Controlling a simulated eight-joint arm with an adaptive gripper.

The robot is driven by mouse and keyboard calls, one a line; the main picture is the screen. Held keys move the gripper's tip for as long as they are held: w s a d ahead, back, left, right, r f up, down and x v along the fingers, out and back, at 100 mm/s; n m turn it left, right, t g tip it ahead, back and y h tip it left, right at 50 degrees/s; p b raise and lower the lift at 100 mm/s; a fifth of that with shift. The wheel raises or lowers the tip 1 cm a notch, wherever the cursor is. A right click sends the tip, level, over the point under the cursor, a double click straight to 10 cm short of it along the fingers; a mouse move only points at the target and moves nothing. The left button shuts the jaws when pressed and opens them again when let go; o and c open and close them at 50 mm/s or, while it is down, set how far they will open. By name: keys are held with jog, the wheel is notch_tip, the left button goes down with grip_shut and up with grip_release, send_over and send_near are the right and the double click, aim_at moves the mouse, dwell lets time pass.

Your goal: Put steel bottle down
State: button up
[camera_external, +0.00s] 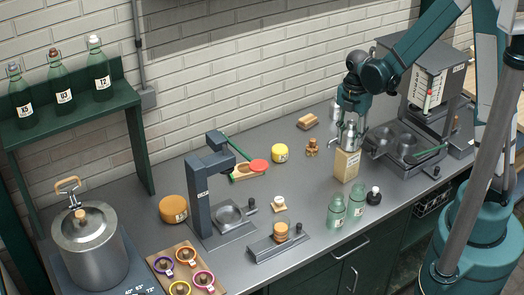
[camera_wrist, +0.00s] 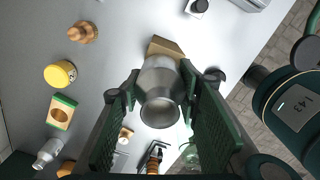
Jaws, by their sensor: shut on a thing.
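The steel bottle (camera_external: 349,138) is upright between the fingers of my gripper (camera_external: 350,128). It is directly over a tan wooden block (camera_external: 346,165) on the counter, and I cannot tell whether its base touches the block. In the wrist view the grey steel bottle (camera_wrist: 160,84) shows its round open mouth. The fingers of my gripper (camera_wrist: 160,100) are shut on it from both sides. Part of the wooden block (camera_wrist: 164,46) shows behind the bottle.
Two green glass bottles (camera_external: 346,209) and a small dark bottle (camera_external: 374,195) stand in front of the block. A coffee machine (camera_external: 425,85) is to the right. A yellow tin (camera_external: 280,153) and a wooden knobbed piece (camera_external: 312,147) stand to the left. Clear counter (camera_external: 310,185) lies left of the block.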

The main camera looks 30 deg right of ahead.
jog(key=shift+f, duration=0.4)
jog(key=o, duration=1)
jog(key=shift+r, duration=0.1)
jog(key=shift+r, duration=0.2)
jog(key=shift+r, duration=5.95)
jog(key=shift+s, duration=0.1)
